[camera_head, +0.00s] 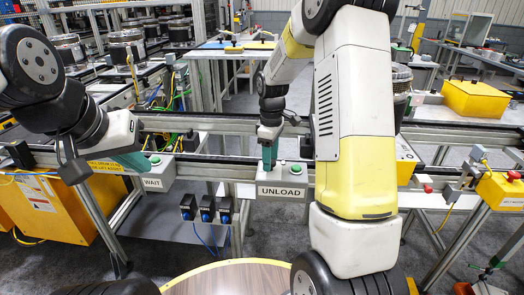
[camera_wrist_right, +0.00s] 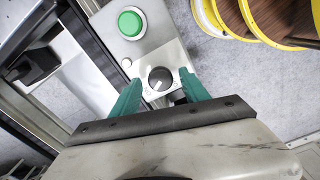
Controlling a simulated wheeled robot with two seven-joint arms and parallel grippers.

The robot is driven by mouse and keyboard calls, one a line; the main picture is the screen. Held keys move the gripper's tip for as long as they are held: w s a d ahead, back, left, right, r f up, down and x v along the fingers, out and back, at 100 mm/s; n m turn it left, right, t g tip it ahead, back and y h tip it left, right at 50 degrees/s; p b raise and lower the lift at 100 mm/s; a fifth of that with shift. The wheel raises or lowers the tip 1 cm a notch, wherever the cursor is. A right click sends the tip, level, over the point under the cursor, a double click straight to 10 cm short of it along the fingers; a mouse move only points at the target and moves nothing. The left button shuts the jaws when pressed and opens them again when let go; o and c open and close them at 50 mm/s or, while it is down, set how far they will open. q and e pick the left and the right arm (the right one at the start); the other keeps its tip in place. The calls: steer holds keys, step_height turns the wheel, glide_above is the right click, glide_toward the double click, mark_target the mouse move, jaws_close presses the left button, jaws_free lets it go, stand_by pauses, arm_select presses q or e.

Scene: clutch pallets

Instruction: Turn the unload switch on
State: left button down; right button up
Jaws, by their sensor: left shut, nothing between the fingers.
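The unload box (camera_head: 294,177), a grey box labelled UNLOAD, is mounted on the rail at the middle of the head view. Its black rotary switch (camera_wrist_right: 160,79) with a pale pointer mark shows in the right wrist view, beside a green button (camera_wrist_right: 131,23). My right gripper (camera_head: 268,160) points down at the box; its teal fingers are apart, one on each side of the switch in the wrist view. I cannot tell whether they touch it. In the head view the fingers hide the switch. My left gripper (camera_head: 142,164) is shut and empty by the WAIT box.
The WAIT box (camera_head: 160,177) sits on the rail to the left. Conveyor rails (camera_head: 215,125) run across behind both boxes. A round wooden table top (camera_head: 230,280) with a yellow rim is in front. A yellow box (camera_head: 476,98) stands at the back right.

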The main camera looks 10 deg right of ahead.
steer(key=shift+r, duration=0.1)
step_height(320, 180, up, 8)
steer(key=shift+f, duration=0.25)
stand_by(0.4)
steer(key=shift+r, duration=0.1)
steer(key=shift+s+r, duration=0.25)
steer(key=shift+r, duration=0.1)
steer(key=s+a+r+m+t+y, duration=0.1)
steer(key=s+r+m+t, duration=0.2)
steer(key=s, duration=0.9)
steer(key=s+a+r+m+t+y, duration=0.1)
steer(key=s+r+m+t, duration=0.2)
steer(key=s+r+m, duration=0.4)
steer(key=shift+s+r+m, duration=0.35)
steer(key=shift+s+m, duration=0.15)
steer(key=shift+s, duration=1.95)
